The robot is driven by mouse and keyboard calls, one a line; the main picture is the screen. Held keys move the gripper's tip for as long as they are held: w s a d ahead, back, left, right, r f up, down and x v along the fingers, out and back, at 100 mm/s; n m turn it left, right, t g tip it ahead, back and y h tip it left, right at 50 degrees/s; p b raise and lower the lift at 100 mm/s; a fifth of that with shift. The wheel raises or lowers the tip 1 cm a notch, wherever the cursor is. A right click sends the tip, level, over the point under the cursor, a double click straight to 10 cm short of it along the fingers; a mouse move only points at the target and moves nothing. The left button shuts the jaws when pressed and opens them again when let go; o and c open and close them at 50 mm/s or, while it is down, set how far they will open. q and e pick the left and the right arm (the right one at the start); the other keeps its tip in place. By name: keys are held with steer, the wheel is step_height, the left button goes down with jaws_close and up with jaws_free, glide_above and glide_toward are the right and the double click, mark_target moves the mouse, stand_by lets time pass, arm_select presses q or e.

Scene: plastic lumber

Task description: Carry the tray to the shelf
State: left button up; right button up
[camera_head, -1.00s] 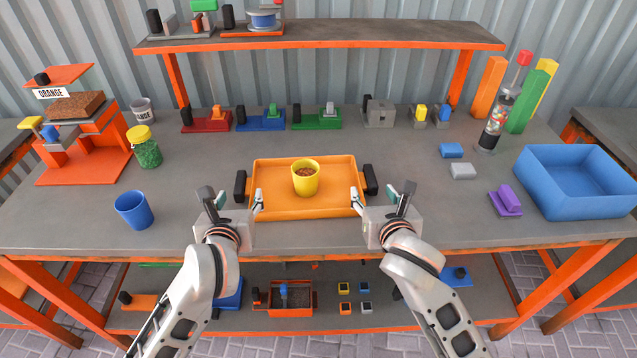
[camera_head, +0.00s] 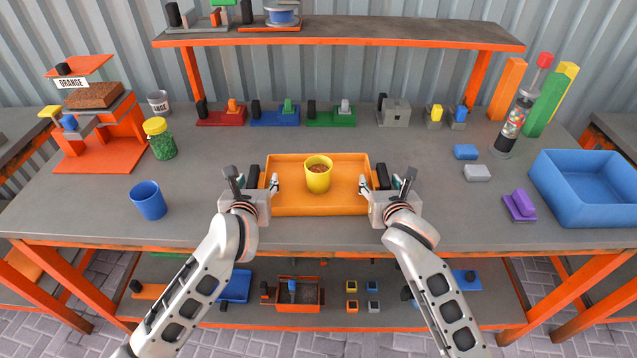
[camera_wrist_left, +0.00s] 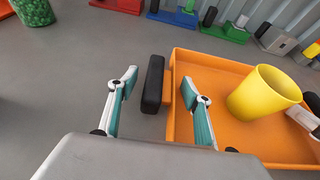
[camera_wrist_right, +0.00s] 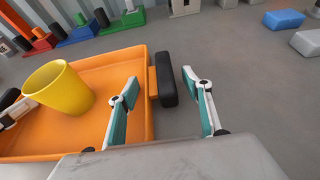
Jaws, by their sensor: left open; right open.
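An orange tray (camera_head: 300,206) lies flat on the grey workbench, with a yellow cup (camera_head: 318,177) of brown contents standing in it. It has a black handle at each short end. My left gripper (camera_head: 256,183) is at the tray's left end; in the left wrist view its open fingers stand on either side of the left handle (camera_wrist_left: 153,84), one over the tray's edge. My right gripper (camera_head: 381,186) is at the right end; in the right wrist view its open fingers straddle the right handle (camera_wrist_right: 167,86). The shelf (camera_head: 340,38) runs above the back of the bench.
Several parts stand at the shelf's left end; its middle and right are clear. A blue cup (camera_head: 148,201) and green jar (camera_head: 160,140) stand left of the tray. Coloured fixtures (camera_head: 275,116) line the back. A blue bin (camera_head: 585,186) and purple piece (camera_head: 519,207) are on the right.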

arm_select(q)
steer(key=shift+w+f, duration=0.15)
steer(key=shift+w, duration=0.2)
arm_select(e)
steer(key=shift+w+f, duration=0.15)
steer(key=shift+w, duration=0.2)
arm_select(q)
jaws_close()
arm_select(e)
jaws_close()
arm_select(q)
steer(key=shift+r, duration=0.2)
